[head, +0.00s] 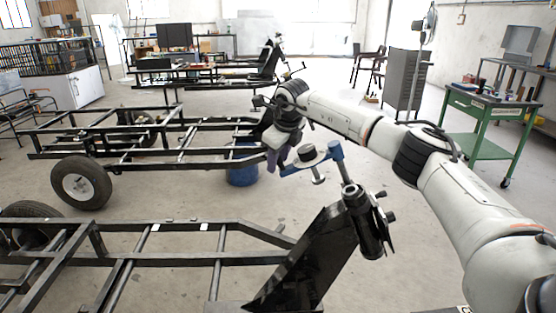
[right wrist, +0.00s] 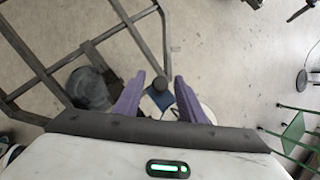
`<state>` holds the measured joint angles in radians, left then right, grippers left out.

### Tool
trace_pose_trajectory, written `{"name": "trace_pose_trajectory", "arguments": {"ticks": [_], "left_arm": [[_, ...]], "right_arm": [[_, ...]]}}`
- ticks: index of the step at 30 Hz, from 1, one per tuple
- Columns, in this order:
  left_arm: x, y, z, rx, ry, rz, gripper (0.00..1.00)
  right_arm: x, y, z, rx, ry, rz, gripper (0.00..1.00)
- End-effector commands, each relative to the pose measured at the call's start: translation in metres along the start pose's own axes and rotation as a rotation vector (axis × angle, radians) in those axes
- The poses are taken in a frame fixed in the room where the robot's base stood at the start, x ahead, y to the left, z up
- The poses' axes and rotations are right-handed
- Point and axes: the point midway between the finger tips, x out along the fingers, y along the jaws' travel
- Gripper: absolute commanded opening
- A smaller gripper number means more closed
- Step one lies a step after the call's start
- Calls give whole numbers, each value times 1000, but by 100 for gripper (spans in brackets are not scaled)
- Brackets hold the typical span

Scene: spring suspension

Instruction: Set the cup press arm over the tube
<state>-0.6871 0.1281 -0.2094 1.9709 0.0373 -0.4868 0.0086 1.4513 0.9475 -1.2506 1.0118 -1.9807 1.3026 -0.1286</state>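In the head view, the blue press arm (head: 337,153) reaches left from the top of a metal post (head: 350,190), with a pale disc (head: 308,154) and a small cup-like end below it. The black tube (head: 371,235) stands at the post, beside a black angled plate on the frame. My right gripper (head: 276,160), with purple fingers, is just left of the pale disc. In the right wrist view, the fingers (right wrist: 159,77) are apart; a dark knob, part of the blue arm (right wrist: 160,100) and the pale disc show between and beyond them. Contact cannot be told. My left gripper is out of view.
A black trailer frame (head: 182,258) fills the front left, with another wheeled frame (head: 150,160) behind. A blue bucket (head: 242,172) stands on the floor behind my right gripper. A green cart (head: 490,106) is at right. Open floor lies between the frames.

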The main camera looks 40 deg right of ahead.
Motion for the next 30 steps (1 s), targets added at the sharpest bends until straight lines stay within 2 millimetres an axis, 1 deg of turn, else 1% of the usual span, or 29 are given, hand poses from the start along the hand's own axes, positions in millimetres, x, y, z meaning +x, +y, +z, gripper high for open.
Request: {"name": "trace_pose_trajectory", "arguments": {"ticks": [3, 9, 14, 15, 16, 24, 30], "left_arm": [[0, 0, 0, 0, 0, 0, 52], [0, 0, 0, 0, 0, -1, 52], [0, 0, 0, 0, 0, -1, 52], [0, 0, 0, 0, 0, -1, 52], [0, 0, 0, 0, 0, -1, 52], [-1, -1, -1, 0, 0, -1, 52], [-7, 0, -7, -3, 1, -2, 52]], "right_arm": [[3, 0, 0, 0, 0, 0, 37], [3, 0, 0, 0, 0, 0, 37], [3, 0, 0, 0, 0, 1, 10], [3, 0, 0, 0, 0, 1, 3], [3, 0, 0, 0, 0, 1, 0], [2, 1, 0, -5, 0, 5, 0], [-4, 6, -5, -46, 1, 39, 0]]}}
